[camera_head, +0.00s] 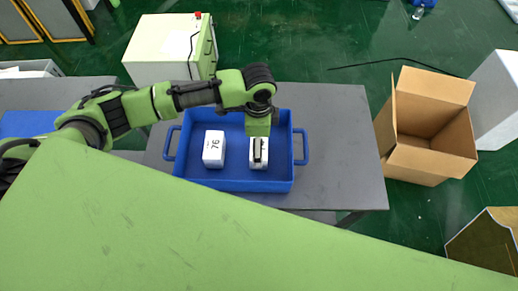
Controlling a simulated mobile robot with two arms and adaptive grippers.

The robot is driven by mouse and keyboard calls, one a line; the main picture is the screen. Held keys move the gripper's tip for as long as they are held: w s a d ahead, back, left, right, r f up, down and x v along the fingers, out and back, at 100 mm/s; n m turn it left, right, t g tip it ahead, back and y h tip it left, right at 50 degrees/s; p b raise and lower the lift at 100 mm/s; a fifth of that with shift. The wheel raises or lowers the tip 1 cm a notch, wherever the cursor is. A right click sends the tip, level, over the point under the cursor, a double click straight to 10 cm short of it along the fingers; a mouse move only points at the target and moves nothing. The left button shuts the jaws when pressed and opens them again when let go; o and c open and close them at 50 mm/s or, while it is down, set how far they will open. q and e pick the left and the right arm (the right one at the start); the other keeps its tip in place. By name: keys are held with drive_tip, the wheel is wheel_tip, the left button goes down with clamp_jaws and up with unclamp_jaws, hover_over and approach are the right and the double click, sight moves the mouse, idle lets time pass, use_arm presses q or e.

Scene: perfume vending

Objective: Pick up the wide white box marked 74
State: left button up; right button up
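A blue tray (235,186) with side handles stands on the grey table. In it, a white box marked 76 (214,149) stands at the left. A second white box (259,165) stands to its right, partly covered by my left gripper; I cannot read a number on it. My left arm reaches in from the left, and my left gripper (258,152) points down over this second box. Its fingers are too small and overlapped to tell whether they touch or grip the box. My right gripper is out of view.
The grey table (345,150) is bare to the right of the tray. An open cardboard box (425,155) stands on the green floor right of the table. A green-white cabinet (165,50) stands behind the table. My green body covers the lower foreground.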

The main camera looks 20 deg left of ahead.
use_arm(q)
drive_tip(key=f, duration=0.4)
drive_tip(key=shift+w, duration=0.2)
drive_tip(key=c, duration=1.2)
drive_tip(key=shift+r, duration=0.15)
drive_tip(key=shift+c, duration=0.2)
